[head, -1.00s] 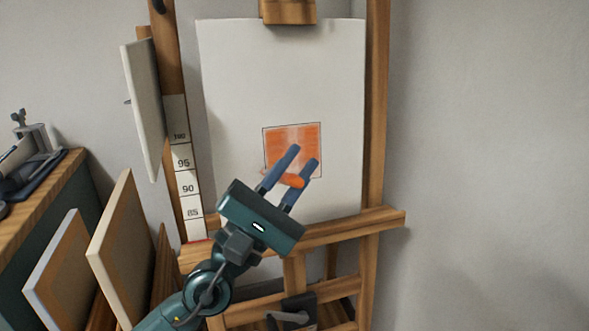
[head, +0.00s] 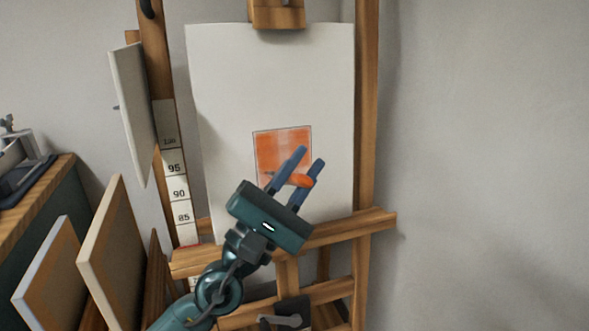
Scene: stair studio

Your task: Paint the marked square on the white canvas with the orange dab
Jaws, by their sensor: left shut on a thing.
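The white canvas (head: 225,100) stands upright on a wooden easel. The marked square (head: 270,145) in its lower middle has a thin dark outline and is mostly covered in orange, with paler streaks. My left gripper (head: 311,155) is in front of the square's lower right corner. Its blue fingers are shut on the orange dab (head: 302,181), which shows between and beside them. The fingers hide part of the square's lower right. I cannot tell whether the dab touches the canvas. My right gripper is not in view.
The easel's wooden ledge (head: 375,222) runs under the canvas, and a clamp (head: 277,14) holds its top. A numbered scale (head: 175,190) is on the left post. Panels (head: 110,255) lean at lower left, beside a wood-topped cabinet (head: 45,185). The right side is bare wall.

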